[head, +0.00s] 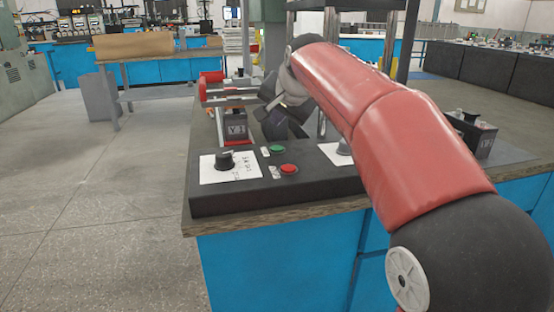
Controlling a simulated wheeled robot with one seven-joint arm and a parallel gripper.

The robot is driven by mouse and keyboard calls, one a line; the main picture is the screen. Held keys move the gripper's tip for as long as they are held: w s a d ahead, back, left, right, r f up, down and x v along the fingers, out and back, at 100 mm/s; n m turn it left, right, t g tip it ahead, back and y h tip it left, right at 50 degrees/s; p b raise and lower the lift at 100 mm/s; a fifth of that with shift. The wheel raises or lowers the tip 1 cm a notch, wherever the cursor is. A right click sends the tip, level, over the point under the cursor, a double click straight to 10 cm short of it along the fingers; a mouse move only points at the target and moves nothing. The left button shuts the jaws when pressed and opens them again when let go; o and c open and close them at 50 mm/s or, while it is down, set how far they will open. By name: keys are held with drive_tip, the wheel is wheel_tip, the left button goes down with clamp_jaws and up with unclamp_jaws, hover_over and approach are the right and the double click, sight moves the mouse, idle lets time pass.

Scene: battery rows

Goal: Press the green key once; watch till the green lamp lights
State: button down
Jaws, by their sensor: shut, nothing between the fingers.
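The green key (277,150) is a small round button on the sloping front of a dark panel (250,199). A red key (288,169) sits just below and to the right of it. My gripper (276,122) is dark and shut with nothing in it, at the end of my red arm. In the picture it shows just above and behind the green key, and appears apart from it. I cannot make out a lit green lamp; part of the panel behind my arm is hidden.
A black knob (225,159) on a white card is left of the keys. A meter box marked V1 (236,128) stands behind it. Another knob (343,148) is partly behind my arm, and another box (471,132) stands at right. Open floor lies left.

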sight(279, 149)
drive_tip(key=shift+f+b, duration=1.1)
drive_tip(key=shift+f, duration=0.95)
drive_tip(key=shift+f, duration=0.1)
drive_tip(key=shift+f, duration=0.3)
drive_tip(key=shift+f+b, duration=0.45)
drive_tip(key=shift+b, duration=0.1)
idle(0.7)
drive_tip(key=shift+r, duration=0.1)
drive_tip(key=shift+r+p, duration=0.75)
drive_tip(key=shift+p, duration=0.1)
wheel_tip(279, 149, up, 5)
drive_tip(key=p, duration=0.5)
drive_tip(key=shift+r, duration=0.1)
